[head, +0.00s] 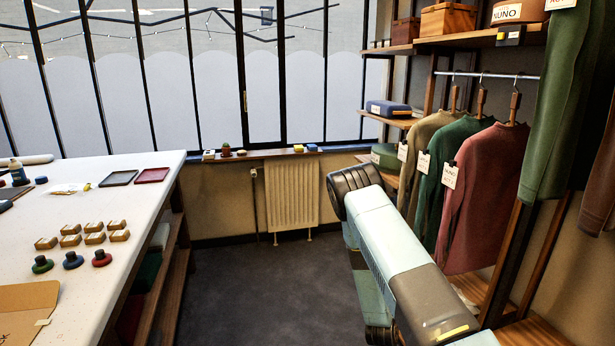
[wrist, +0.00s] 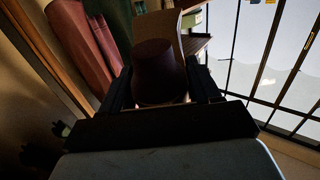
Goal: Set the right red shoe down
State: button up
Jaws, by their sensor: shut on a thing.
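My gripper (wrist: 163,88) shows in the wrist view, with a dark finger on each side of a dark maroon, rounded thing. I take this thing to be the red shoe (wrist: 160,68); it is in shadow, and I cannot tell from its shape whether it is the right one. The fingers are shut on it and hold it in front of the hanging clothes and shelf. In the head view my gripper and the shoe are hidden behind my own arm. No other red shoe shows clearly.
A clothes rack at the right holds a red sweater (head: 484,195) and a green sweater (head: 452,190). Shelves carry a blue case (head: 388,108) and a green box (head: 386,155). A white table (head: 130,205) stands left. The dark floor (head: 265,285) between is clear.

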jog(key=s+a+r+n+t+y, duration=0.1)
jog(key=a+r+n+y, duration=0.3)
jog(key=a+r+y, duration=0.3)
notch_tip(320, 180, up, 4)
jog(key=shift+s+a+f+n+t, duration=0.2)
jog(key=shift+n+t, duration=0.1)
jog(key=shift+n, duration=0.1)
jog(key=shift+w, duration=0.1)
